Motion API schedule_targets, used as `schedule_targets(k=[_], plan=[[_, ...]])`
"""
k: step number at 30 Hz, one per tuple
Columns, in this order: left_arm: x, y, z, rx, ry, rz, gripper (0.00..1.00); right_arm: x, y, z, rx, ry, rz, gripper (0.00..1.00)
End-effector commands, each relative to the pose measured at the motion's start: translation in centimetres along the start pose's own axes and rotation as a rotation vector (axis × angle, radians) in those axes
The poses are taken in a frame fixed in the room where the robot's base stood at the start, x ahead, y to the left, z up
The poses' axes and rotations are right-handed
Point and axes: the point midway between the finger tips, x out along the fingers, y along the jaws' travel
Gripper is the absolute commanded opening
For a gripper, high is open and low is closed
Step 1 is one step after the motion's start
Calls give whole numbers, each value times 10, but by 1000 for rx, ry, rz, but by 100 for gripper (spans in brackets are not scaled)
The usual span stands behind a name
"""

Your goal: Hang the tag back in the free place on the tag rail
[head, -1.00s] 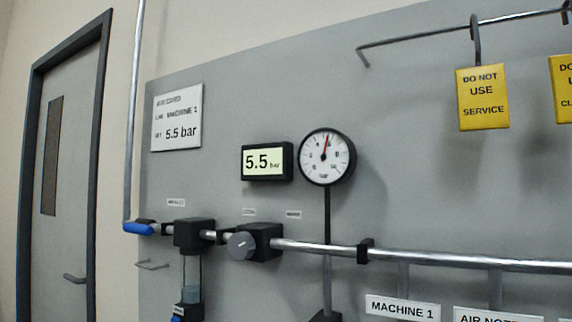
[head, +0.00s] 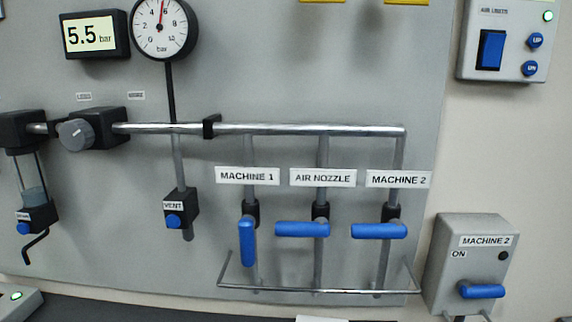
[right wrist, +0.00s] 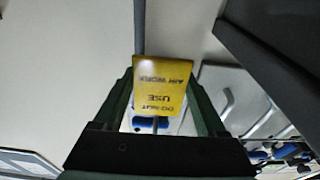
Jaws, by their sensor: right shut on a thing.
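A yellow tag (right wrist: 162,85) is between the fingers of my right gripper (right wrist: 165,100) in the right wrist view. Its print shows upside down and includes "USE". My right gripper is shut on it; its hook is not clearly visible. In the head view, the lower edges of two other yellow tags (head: 322,2) (head: 407,2) show at the top edge. The tag rail itself is above the head view and hidden. Neither gripper shows in the head view.
A grey panel carries a pipe (head: 290,129), a gauge (head: 163,25), a 5.5 bar display (head: 90,35) and several blue valve handles (head: 302,229). A low metal bar (head: 318,289) sticks out below them. A MACHINE 2 box (head: 470,260) and a switch box (head: 506,42) are at the right.

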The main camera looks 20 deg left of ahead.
Motion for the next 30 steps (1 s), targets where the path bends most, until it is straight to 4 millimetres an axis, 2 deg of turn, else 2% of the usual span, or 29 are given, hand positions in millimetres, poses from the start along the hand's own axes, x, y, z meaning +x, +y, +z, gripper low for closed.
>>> schedule_targets(k=[24,30], plan=[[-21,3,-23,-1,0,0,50,-57,0,-10,0,-1,1,38],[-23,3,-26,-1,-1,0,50,-66,0,-11,-1,0,1,38]])
